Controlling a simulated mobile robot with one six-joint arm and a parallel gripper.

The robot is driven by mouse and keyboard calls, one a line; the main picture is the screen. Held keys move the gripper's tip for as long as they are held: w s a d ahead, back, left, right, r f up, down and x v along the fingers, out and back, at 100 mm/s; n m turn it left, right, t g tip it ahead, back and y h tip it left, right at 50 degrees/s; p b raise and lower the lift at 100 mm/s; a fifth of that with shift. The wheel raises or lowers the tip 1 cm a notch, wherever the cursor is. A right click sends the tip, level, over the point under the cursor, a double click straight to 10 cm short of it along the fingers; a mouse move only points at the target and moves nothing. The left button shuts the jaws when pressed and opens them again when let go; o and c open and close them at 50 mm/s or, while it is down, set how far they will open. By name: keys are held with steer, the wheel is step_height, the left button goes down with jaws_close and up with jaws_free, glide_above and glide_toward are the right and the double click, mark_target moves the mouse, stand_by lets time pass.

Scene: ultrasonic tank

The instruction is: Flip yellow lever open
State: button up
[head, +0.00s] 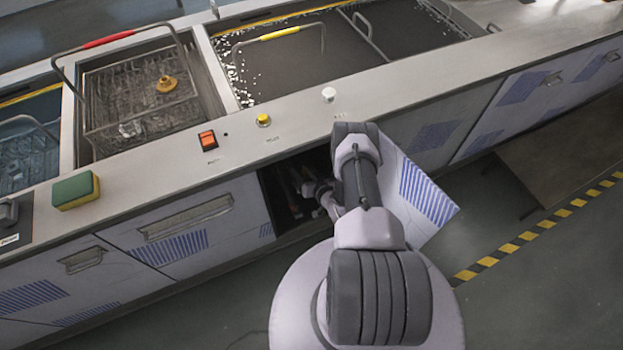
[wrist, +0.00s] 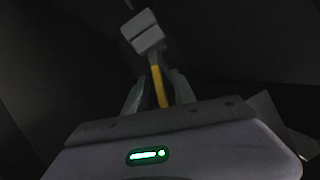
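The yellow lever (wrist: 157,86) shows in the wrist view as a narrow yellow bar. It runs down from a grey block-shaped fitting (wrist: 143,33) in a dark space. My gripper (wrist: 158,88) has one finger on each side of the lever. The fingers look apart, and I cannot tell whether either touches the lever. In the head view, my arm reaches into the dark open cabinet (head: 281,200) under the counter. The lever cannot be made out there, and my fingertips are not clear.
The open cabinet door (head: 423,196) stands just right of my arm. Above is the counter (head: 290,135) with a red switch (head: 208,140), a yellow button (head: 264,120), a white knob (head: 328,94) and a green-yellow sponge (head: 76,190). Tanks with baskets lie behind.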

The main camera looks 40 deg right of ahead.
steer(key=p+v, duration=0.5)
steer(key=v, duration=1.1)
